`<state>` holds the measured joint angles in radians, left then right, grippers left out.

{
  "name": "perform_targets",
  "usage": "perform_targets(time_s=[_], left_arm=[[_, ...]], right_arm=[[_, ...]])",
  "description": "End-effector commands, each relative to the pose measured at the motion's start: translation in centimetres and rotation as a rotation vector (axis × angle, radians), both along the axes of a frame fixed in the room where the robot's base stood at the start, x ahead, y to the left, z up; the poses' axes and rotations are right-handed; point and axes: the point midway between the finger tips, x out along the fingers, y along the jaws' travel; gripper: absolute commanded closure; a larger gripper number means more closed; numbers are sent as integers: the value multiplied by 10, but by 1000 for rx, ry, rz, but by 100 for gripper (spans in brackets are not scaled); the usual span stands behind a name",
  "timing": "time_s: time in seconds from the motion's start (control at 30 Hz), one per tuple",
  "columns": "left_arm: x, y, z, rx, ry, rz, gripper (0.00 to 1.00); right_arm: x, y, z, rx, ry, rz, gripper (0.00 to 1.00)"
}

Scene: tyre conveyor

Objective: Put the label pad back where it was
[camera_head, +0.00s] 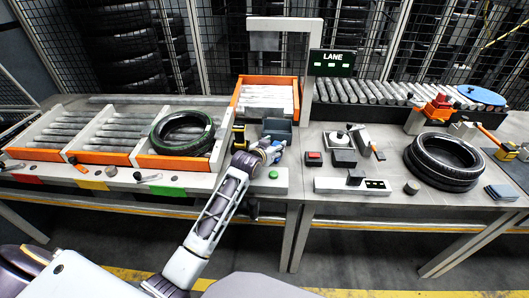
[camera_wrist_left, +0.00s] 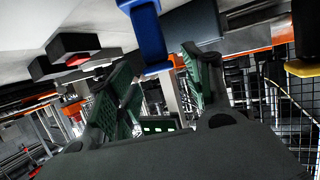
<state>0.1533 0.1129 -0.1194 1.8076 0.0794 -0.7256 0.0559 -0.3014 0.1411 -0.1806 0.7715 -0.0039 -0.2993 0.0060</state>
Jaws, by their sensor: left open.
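My left gripper (camera_head: 268,150) is over the table's middle, beside a dark grey bin (camera_head: 278,128). In the left wrist view its green-padded fingers (camera_wrist_left: 160,72) stand apart, with nothing clearly held between them. A blue object (camera_head: 279,146) is close to the fingers; a blue upright part (camera_wrist_left: 150,36) shows just beyond them in the left wrist view. I cannot tell whether they touch. A small flat blue-grey pad stack (camera_head: 502,192) lies at the right table's front edge, far from the gripper; I cannot tell whether it is the label pad. My right gripper is not in view.
A red button box (camera_head: 314,158), a green button (camera_head: 273,174) and a LANE display (camera_head: 331,63) are nearby.

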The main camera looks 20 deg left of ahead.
Motion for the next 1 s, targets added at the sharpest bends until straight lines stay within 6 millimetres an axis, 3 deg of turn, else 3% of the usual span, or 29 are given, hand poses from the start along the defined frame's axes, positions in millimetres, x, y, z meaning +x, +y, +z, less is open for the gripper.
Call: perform_targets(time_s=[0.27,0.7,1.0], left_arm=[[-26,3,9,0,1,1,49],[-66,8,24,0,0,1,49],[-83,10,31,0,0,1,49]], right_arm=[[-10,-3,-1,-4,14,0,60],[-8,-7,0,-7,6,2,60],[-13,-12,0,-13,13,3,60]])
